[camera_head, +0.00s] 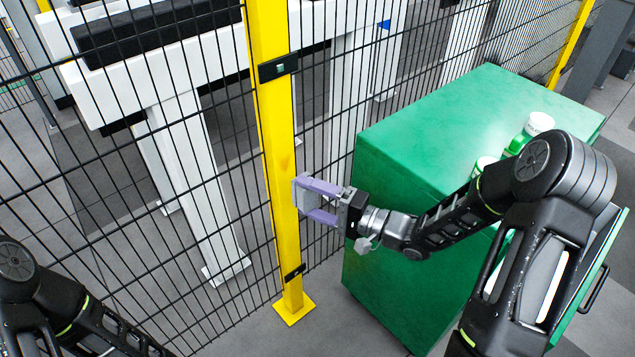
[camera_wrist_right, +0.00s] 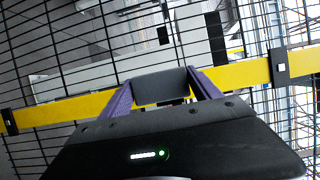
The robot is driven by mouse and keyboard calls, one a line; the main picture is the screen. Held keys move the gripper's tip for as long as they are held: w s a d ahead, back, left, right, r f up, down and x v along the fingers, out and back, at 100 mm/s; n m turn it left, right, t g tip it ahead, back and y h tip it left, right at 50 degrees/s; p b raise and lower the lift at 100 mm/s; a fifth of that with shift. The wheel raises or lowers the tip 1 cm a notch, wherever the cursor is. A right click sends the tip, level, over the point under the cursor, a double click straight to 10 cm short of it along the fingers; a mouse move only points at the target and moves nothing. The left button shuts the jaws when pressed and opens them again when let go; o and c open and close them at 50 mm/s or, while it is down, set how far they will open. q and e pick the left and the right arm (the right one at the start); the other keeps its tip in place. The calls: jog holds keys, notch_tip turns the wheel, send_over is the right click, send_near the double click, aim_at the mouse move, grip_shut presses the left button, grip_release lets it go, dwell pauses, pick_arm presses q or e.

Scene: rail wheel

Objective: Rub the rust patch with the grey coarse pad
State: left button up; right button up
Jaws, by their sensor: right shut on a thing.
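My right gripper (camera_head: 310,200) is shut on the grey coarse pad (camera_head: 309,197), with its purple fingers on either side of it. The pad is at the right edge of the yellow fence post (camera_head: 278,130). In the right wrist view the pad (camera_wrist_right: 160,86) sits between the fingers and overlaps the yellow post (camera_wrist_right: 75,110). I cannot tell whether it touches the post. A faint orange-brown mark (camera_head: 285,161) shows on the post slightly above the pad; it may be the rust patch. My left arm is at the lower left; its gripper is out of frame.
Black wire mesh (camera_head: 110,200) runs on both sides of the post. A green cabinet (camera_head: 430,130) stands close behind my right forearm, with a white-capped green container (camera_head: 538,124) on top. White machinery (camera_head: 190,150) stands behind the fence. Grey floor is open near the post's foot.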

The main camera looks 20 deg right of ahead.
jog(key=shift+s+d+r, duration=0.1)
jog(key=shift+s+r, duration=0.1)
jog(key=shift+w, duration=0.1)
jog(key=shift+w, duration=0.15)
jog(key=shift+w+a+f+b, duration=0.1)
jog(key=shift+w+a+b, duration=0.25)
jog(key=shift+w, duration=0.15)
jog(key=w, duration=0.1)
jog(key=w+a+b, duration=0.1)
jog(key=w, duration=0.2)
jog(key=shift+w+a, duration=0.15)
jog(key=shift+a, duration=0.15)
jog(key=shift+w+a, duration=0.2)
jog(key=shift+w, duration=0.25)
jog(key=shift+w+a, duration=0.2)
jog(key=shift+w, duration=0.25)
dwell(0.4)
